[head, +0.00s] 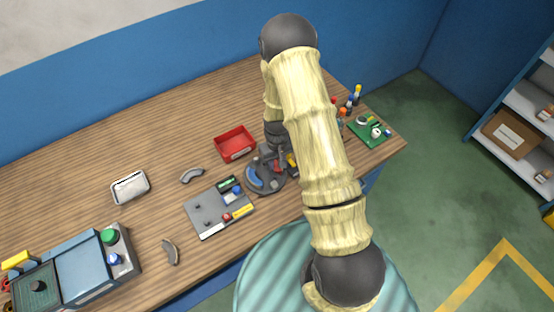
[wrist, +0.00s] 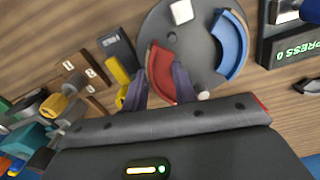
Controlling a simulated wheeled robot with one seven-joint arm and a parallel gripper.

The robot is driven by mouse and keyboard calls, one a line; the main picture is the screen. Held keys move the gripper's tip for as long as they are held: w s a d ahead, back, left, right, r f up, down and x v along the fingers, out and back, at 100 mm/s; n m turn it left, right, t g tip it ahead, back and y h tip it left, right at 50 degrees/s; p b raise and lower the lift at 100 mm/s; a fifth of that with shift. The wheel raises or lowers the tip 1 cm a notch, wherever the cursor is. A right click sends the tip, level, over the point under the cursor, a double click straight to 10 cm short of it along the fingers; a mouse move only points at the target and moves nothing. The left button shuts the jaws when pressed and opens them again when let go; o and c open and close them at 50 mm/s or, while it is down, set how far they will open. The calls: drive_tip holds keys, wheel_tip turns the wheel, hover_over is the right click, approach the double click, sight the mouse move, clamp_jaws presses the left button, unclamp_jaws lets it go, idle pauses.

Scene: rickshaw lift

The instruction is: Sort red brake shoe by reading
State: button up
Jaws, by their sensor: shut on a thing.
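The red brake shoe (wrist: 160,68) is a curved piece at the edge of a round dark plate (wrist: 190,62) in the wrist view. My gripper (wrist: 160,90) has one finger on each side of it and is shut on it. I cannot tell whether the shoe is clear of the plate. A blue brake shoe (wrist: 232,42) lies on the same plate. In the head view my gripper (head: 281,163) is over the plate (head: 263,188), and the blue shoe (head: 251,177) shows at its left.
A red tray (head: 235,144) is behind the plate, and a silver tray (head: 130,187) is farther left. Grey curved shoes (head: 191,175) (head: 170,251) lie on the wooden table (head: 75,175). A blue machine with a green button (head: 80,268) stands front left. Tools and a green board (head: 368,128) are right.

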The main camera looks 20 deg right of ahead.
drive_tip(key=shift+f+b, duration=0.3)
drive_tip(key=shift+f, duration=0.35)
drive_tip(key=shift+w+d, duration=0.1)
drive_tip(key=shift+s+a, duration=0.2)
drive_tip(key=shift+s, duration=0.05)
drive_tip(key=shift+w+d, duration=0.15)
drive_tip(key=shift+d, duration=0.05)
idle(0.6)
drive_tip(key=shift+a+f+b, duration=0.1)
drive_tip(key=shift+f+b, duration=0.3)
drive_tip(key=shift+b, duration=0.1)
idle(0.8)
idle(0.3)
drive_tip(key=o, duration=1.1)
drive_tip(key=shift+o, duration=0.2)
